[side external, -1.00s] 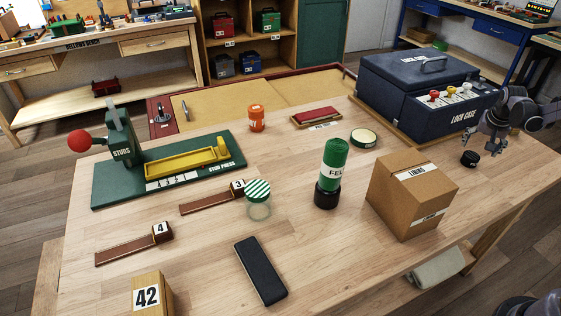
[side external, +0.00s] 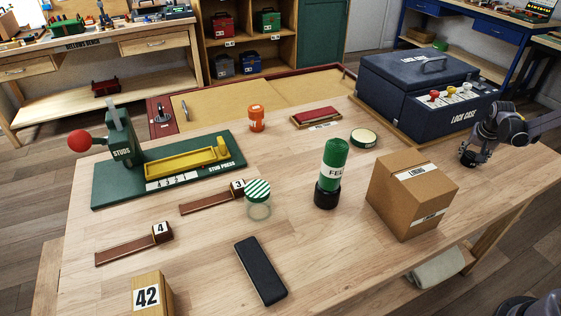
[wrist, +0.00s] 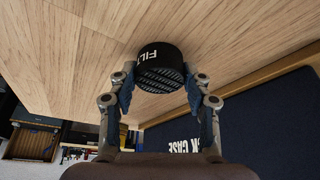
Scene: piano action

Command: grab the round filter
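The round filter is a short black disc with white lettering and a ribbed face. In the wrist view the filter (wrist: 160,70) sits between the two fingers of my gripper (wrist: 160,92), one finger close along each side. Whether the fingers press on it or only stand around it cannot be told. In the side external view my gripper (side external: 473,158) is low at the table's right side, beside the lock case, and the filter is mostly hidden by it.
The dark blue lock case (side external: 412,95) stands close to my gripper. A cardboard box (side external: 405,200) is to the left and nearer the camera. A green felt cylinder (side external: 335,165) and a round tin (side external: 363,139) stand further left. Bare table (side external: 495,195) lies in front of my gripper.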

